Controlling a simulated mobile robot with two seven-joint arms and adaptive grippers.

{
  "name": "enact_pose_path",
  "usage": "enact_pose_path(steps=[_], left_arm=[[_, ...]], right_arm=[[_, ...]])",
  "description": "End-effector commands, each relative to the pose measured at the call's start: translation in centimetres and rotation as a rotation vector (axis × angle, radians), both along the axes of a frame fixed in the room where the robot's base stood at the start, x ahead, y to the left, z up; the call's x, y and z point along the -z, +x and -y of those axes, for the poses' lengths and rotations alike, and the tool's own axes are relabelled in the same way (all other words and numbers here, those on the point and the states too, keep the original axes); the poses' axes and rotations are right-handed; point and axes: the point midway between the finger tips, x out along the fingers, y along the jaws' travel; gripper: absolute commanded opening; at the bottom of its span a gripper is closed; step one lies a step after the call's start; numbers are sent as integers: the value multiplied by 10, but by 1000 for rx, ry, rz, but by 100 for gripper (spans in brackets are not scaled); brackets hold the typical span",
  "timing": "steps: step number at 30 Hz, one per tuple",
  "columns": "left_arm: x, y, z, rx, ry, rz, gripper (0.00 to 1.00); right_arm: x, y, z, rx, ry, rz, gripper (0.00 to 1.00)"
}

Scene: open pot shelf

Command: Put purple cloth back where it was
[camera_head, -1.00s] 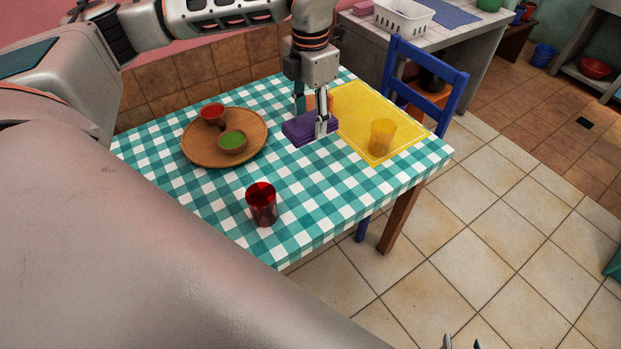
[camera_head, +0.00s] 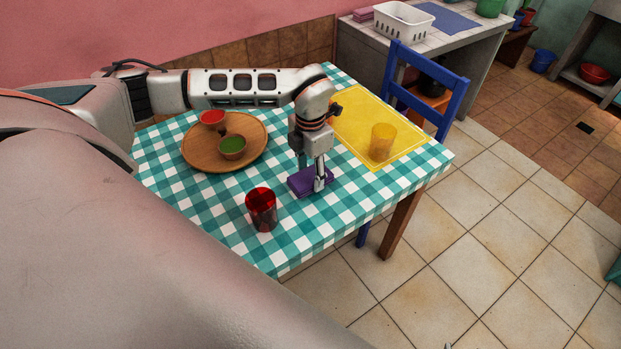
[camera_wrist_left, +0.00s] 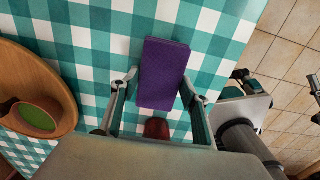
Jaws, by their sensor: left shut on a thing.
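The folded purple cloth (camera_head: 304,183) is between the fingers of my left gripper (camera_head: 311,176), which is shut on it. They are over the near right part of the table, right of the red glass (camera_head: 262,209). I cannot tell whether the cloth touches the tabletop. In the left wrist view the cloth (camera_wrist_left: 163,75) lies lengthwise between the two fingers (camera_wrist_left: 160,84), with the red glass partly hidden below it.
The checked table (camera_head: 215,205) holds a round wooden tray (camera_head: 190,155) with a red bowl (camera_head: 212,118) and a green-filled bowl (camera_head: 232,148). A yellow mat (camera_head: 355,110) with a yellow glass (camera_head: 382,142) lies at right. A blue chair (camera_head: 425,68) stands behind. Bare tabletop lies right of the cloth.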

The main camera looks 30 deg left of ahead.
Motion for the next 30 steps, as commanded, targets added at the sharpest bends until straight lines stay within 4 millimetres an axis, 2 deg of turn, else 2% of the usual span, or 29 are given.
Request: enact_pose_path(steps=[3,5,17,18,19,30], left_arm=[[20,-1,1,0,-1,-4,25],[25,0,1,0,-1,-3,25],[29,0,0,0,-1,-1,25],[29,0,0,0,-1,-1,55],[28,0,0,0,-1,-1,62],[26,0,0,0,-1,0,62]], right_arm=[[-1,1,0,0,0,3,40],[-1,1,0,0,1,4,40],[0,1,0,0,1,5,40],[-1,1,0,0,1,5,40],[-1,1,0,-1,2,5,40],[1,0,0,0,0,1,40]])
